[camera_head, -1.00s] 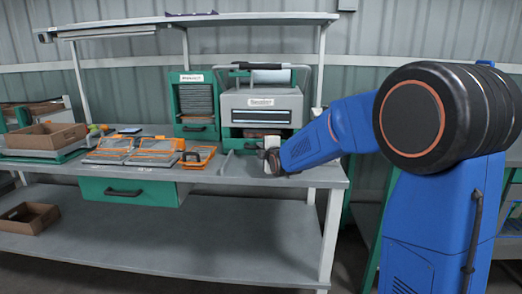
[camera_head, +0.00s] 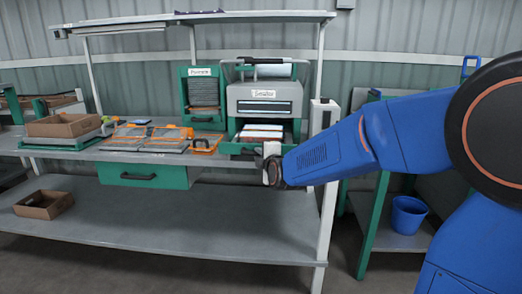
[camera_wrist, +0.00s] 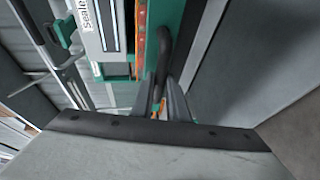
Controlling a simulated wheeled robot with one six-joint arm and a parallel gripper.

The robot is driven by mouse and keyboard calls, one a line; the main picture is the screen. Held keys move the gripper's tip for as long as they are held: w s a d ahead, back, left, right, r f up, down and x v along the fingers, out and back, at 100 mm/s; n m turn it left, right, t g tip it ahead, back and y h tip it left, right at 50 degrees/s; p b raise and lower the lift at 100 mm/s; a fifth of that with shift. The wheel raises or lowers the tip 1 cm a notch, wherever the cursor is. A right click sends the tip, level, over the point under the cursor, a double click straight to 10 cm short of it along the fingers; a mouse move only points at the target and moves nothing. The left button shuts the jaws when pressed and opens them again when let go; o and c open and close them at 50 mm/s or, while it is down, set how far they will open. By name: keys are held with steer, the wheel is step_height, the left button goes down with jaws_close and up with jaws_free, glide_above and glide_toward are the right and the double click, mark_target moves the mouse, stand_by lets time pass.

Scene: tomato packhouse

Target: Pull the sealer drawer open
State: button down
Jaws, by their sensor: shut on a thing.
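The sealer (camera_head: 264,97) is a grey and green machine with a label, standing on the bench. Its green drawer (camera_head: 236,148) sticks out toward the front, and reddish and pale contents show inside it. My gripper (camera_head: 265,152) is at the drawer's front. In the wrist view my gripper (camera_wrist: 164,95) is shut on the dark drawer handle (camera_wrist: 164,52), in front of the green drawer front (camera_wrist: 190,25). A strip of orange-red contents shows between the drawer front and the sealer. In the head view my gripper hides the handle.
A second green machine (camera_head: 203,95) stands left of the sealer. Orange-edged trays (camera_head: 147,138) and a cardboard box (camera_head: 63,124) lie further left on the bench. A closed green bench drawer (camera_head: 145,174) is below. A blue bucket (camera_head: 409,214) stands at right.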

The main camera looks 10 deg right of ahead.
steer(key=shift+s+a+f, duration=0.1)
steer(key=shift+s+a, duration=0.1)
steer(key=shift+s, duration=0.45)
steer(key=shift+s+a+r, duration=0.1)
steer(key=shift+s+a, duration=0.15)
steer(key=shift+s, duration=0.4)
steer(key=shift+s+a+f, duration=0.1)
steer(key=shift+s+a, duration=0.1)
steer(key=shift+s, duration=0.45)
steer(key=c, duration=1.7)
jaws_free()
steer(key=shift+c, duration=0.2)
steer(key=s+d+r, duration=0.1)
steer(key=s+r, duration=0.2)
steer(key=s, duration=1.4)
steer(key=shift+d, duration=0.25)
